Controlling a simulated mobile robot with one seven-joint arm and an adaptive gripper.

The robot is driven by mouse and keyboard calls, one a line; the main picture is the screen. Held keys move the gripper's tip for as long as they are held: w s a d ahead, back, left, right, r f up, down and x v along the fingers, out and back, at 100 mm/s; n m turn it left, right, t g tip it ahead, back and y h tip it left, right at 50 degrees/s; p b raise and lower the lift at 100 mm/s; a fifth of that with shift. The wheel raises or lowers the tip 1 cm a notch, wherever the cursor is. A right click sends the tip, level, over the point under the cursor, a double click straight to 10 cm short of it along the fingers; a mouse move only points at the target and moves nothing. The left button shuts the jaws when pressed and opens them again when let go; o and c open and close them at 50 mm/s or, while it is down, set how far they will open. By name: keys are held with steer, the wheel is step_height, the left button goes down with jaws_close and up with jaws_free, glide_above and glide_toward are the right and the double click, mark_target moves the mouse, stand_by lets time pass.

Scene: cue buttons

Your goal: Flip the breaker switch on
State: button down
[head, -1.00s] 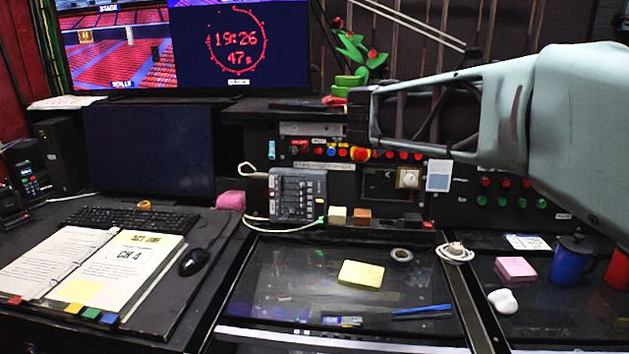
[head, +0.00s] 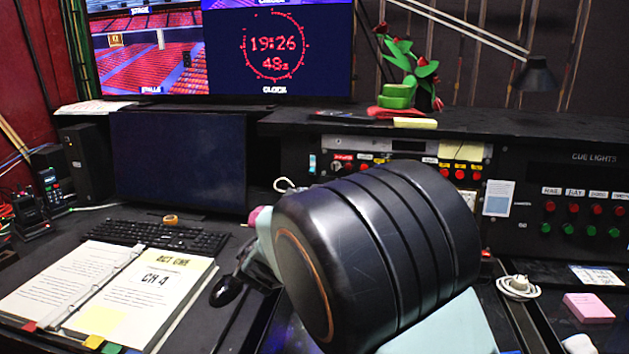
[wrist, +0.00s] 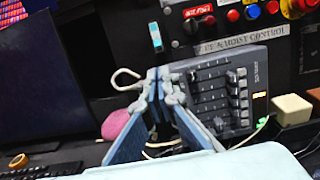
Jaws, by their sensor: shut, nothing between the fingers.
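My gripper (wrist: 166,84) is shut and empty in the wrist view. Its fingertips are in front of the left edge of a grey slider box (wrist: 222,95) in the picture; I cannot tell if they touch it. A small upright pale-blue and white piece (wrist: 155,36) sits on the black panel above the fingertips. It also shows in the head view (head: 312,163). I cannot tell whether it is the breaker switch, and no part is clearly labelled as a breaker. In the head view my arm hides the slider box and most of my gripper.
A dark monitor (head: 178,160), keyboard (head: 160,236) and open binder (head: 135,290) are at the left. A pale block (wrist: 290,110) stands right of the box. A white cable coil (head: 517,287) lies at the right.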

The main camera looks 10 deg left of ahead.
mark_target(312, 175)
steer(key=shift+d, duration=0.1)
steer(key=w, duration=1)
steer(key=shift+a+p, duration=0.35)
steer(key=shift+r+p, duration=0.2)
steer(key=shift+p, duration=0.2)
